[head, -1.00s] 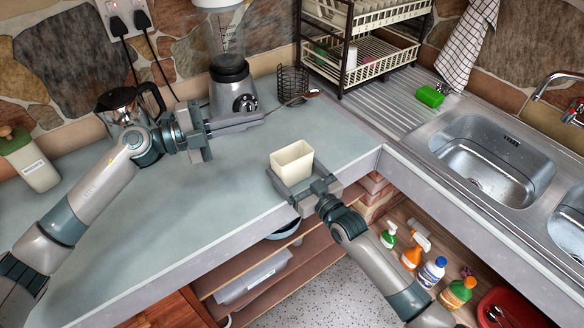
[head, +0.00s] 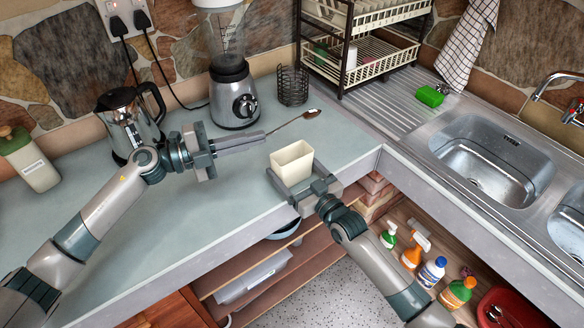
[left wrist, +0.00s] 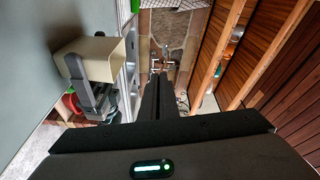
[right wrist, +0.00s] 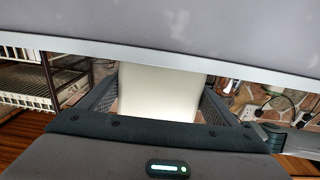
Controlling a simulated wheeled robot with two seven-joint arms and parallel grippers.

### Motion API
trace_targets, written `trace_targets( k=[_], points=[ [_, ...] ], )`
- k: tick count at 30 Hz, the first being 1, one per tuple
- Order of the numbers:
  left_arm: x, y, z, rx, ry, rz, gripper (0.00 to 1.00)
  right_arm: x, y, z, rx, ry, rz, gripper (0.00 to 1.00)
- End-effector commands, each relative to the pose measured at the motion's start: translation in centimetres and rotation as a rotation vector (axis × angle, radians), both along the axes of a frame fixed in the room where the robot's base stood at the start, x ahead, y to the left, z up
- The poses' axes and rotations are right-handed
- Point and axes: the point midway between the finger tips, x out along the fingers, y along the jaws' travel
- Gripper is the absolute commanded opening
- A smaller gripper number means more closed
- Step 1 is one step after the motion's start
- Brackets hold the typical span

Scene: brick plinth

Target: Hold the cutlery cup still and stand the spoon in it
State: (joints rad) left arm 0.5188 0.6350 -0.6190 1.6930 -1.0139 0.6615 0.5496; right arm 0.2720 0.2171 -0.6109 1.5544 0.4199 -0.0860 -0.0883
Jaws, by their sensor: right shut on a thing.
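The cutlery cup (head: 286,157) is a cream, open-topped rectangular cup, upright near the counter's front edge. My right gripper (head: 301,184) is shut on it from the front, with one finger on each side. The cup's pale wall (right wrist: 158,92) fills the space between the fingers in the right wrist view. My left gripper (head: 262,137) is shut on the handle of the spoon (head: 311,114). The spoon points up and right, tilted, with its dark bowl end outward, behind and above the cup. In the left wrist view the cup (left wrist: 98,52) is at left.
A dish rack (head: 370,52) and sink (head: 490,155) are at right. The counter (head: 215,205) is clear in front of the left arm.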

Motion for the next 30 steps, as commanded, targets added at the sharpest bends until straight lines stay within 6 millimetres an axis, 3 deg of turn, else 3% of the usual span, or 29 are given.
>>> trace_targets(
  k=[30],
  points=[
    [0.0, 0.0, -5.5, -0.001, 0.001, 0.000, 0.00, 0.0, 0.0, 0.0, 0.000, 0.000, 0.000, 0.61]
  ],
)
